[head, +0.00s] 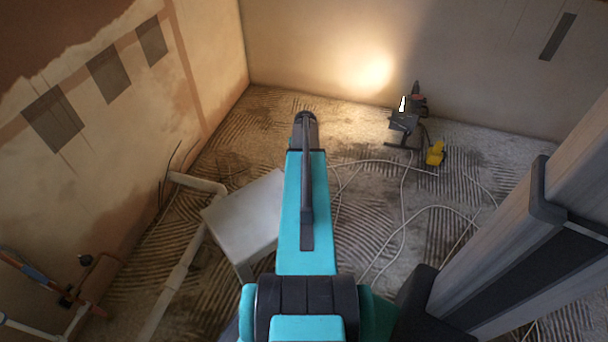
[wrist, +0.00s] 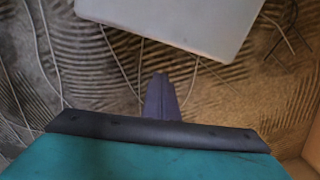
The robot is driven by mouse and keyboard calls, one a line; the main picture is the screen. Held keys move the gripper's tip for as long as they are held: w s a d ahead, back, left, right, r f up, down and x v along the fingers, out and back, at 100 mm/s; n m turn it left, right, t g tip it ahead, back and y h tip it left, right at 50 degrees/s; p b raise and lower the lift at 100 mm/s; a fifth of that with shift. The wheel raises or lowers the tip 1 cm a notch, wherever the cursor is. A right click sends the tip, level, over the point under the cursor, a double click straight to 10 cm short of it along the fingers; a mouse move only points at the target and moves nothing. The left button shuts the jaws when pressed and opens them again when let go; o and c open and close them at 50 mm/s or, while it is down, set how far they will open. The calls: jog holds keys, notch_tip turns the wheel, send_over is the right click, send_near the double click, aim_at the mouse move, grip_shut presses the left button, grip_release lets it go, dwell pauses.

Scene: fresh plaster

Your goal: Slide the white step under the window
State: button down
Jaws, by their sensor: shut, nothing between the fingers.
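The white step (head: 243,222) stands on the ridged floor just left of my teal arm, which hides its right side. It is turned at an angle to the left wall, and a leg shows at its lower front corner. In the wrist view the step's pale top (wrist: 180,22) crosses the upper edge of the picture. My gripper (wrist: 160,80) shows as a narrow dark shape below it, shut and empty, with a gap in the picture between its tip and the step. The gripper cannot be made out in the head view. No window shows in either view.
A white pipe (head: 178,278) runs along the floor between the step and the left wall. Pale cables (head: 405,205) lie loose to the right of my arm. A dark lamp stand (head: 405,122) and a yellow object (head: 435,153) stand near the lit back wall.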

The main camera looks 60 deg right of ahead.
notch_tip(320, 180, up, 6)
jog(key=shift+f+p, duration=0.2)
jog(key=shift+p, duration=0.5)
jog(key=shift+w, duration=0.1)
